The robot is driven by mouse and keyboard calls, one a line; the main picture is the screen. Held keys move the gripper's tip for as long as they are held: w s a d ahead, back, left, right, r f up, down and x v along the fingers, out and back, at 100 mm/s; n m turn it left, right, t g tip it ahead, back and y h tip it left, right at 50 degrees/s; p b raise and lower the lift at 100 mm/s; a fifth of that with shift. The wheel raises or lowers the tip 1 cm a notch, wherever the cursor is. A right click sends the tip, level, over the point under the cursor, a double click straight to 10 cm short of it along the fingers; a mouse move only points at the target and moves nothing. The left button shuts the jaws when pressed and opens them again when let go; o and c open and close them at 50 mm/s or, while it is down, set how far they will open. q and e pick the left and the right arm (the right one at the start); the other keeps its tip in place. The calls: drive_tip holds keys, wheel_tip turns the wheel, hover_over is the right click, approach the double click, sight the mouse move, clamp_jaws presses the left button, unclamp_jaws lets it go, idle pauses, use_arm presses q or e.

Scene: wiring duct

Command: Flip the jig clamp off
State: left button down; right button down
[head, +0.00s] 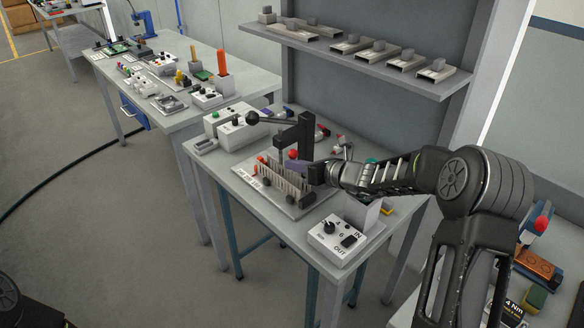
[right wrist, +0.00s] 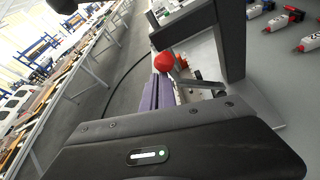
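The jig (head: 306,207) stands on the near bench as a grey plate carrying a pale slotted duct (head: 268,182) and a dark upright frame. A red ball knob (head: 293,154) shows beside the frame; it is clearer in the right wrist view (right wrist: 163,62), just beyond the purple fingers. I take it for the clamp handle. My right gripper (head: 297,166) reaches in from the right, its purple finger end close to the knob. Contact and finger gap cannot be made out; the wrist housing hides part of the view. My left gripper is not in view.
A white switch box (head: 335,240) stands at the bench's front corner. A shelf (head: 360,62) with several small blocks hangs behind. Another loaded bench (head: 180,122) adjoins at the left.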

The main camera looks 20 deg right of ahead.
drive_tip(key=shift+r, duration=0.2)
idle(0.3)
drive_tip(key=shift+w+r, duration=0.1)
drive_tip(key=shift+r, duration=0.4)
wheel_tip(320, 180, up, 9)
drive_tip(key=shift+f, duration=0.15)
